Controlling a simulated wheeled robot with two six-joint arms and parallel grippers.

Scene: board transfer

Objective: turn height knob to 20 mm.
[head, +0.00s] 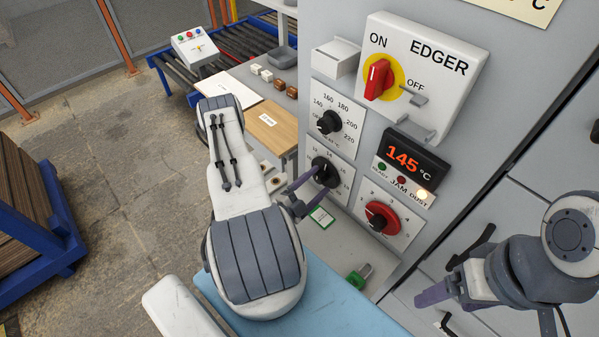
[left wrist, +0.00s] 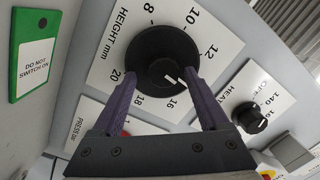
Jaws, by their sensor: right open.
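The black height knob (left wrist: 160,55) sits on a white plate (left wrist: 112,68) marked "HEIGHT mm" in the left wrist view. Its white pointer line faces the lower right, near the 16 mark; the 14 mark is hidden behind a finger. In the head view, the knob (head: 325,172) is on the machine's front. My left gripper (left wrist: 158,82) has one finger on each side of the knob; I cannot tell whether they press on it. In the head view, my left gripper (head: 312,188) reaches the knob from the left. My right gripper (head: 440,298) is open and empty at the lower right, away from the knob.
The heat knob (head: 329,122) is just above the height knob. A red knob (head: 382,217) and a temperature display (head: 412,157) are to its right. A red ON/OFF switch (head: 378,80) is higher. A green "DO NOT SWITCH ON" tag (left wrist: 34,52) hangs nearby.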

